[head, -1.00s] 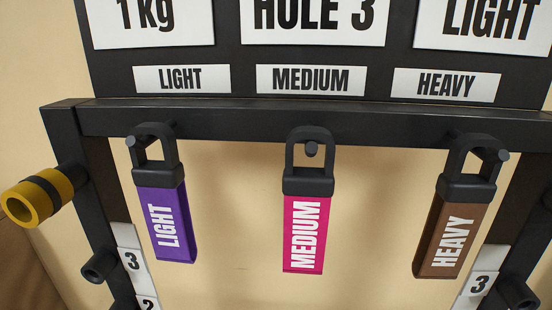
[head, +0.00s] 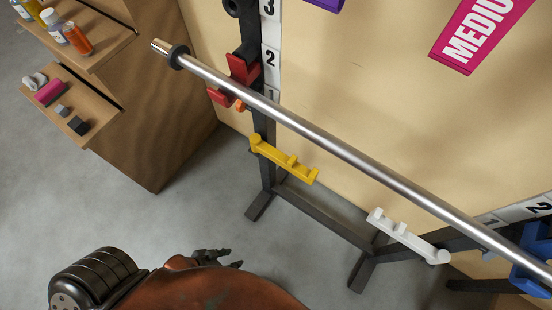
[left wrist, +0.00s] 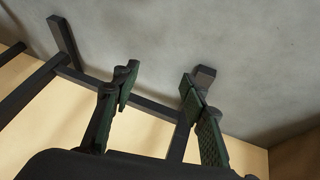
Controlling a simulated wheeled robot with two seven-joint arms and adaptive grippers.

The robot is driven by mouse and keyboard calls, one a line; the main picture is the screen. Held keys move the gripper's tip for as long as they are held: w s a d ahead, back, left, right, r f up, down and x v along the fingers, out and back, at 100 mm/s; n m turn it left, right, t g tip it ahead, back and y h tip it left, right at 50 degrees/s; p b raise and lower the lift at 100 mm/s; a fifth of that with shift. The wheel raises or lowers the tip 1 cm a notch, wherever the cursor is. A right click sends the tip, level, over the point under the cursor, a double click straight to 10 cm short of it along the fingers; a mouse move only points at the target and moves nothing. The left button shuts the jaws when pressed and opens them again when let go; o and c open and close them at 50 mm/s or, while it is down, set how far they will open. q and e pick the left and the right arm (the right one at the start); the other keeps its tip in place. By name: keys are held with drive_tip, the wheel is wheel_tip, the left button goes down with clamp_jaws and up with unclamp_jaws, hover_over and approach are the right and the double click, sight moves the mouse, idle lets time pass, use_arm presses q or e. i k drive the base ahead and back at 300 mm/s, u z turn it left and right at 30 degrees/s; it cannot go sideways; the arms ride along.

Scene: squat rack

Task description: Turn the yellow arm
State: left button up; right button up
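The yellow arm (head: 284,161) is a short bar with small pegs, set low on the left post of the rack. It points down and to the right, with its left end at the post. My left gripper (head: 222,257) is below and left of the yellow arm, apart from it, and partly hidden behind my own arm. In the left wrist view my left gripper (left wrist: 157,82) has its fingers spread with nothing between them touching. The yellow arm does not show in that view. My right gripper is not in view.
A steel barbell (head: 340,150) crosses above the yellow arm, over red hooks (head: 238,72) on the left post. A white arm (head: 408,237) is lower right, a blue part (head: 532,258) far right. Wooden shelves (head: 150,110) stand left. Grey floor (head: 130,210) is clear.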

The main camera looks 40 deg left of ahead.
sight(291, 164)
drive_tip(key=z, duration=1.25)
drive_tip(key=k, duration=1.15)
drive_tip(key=u, duration=1.25)
drive_tip(key=i, duration=0.5)
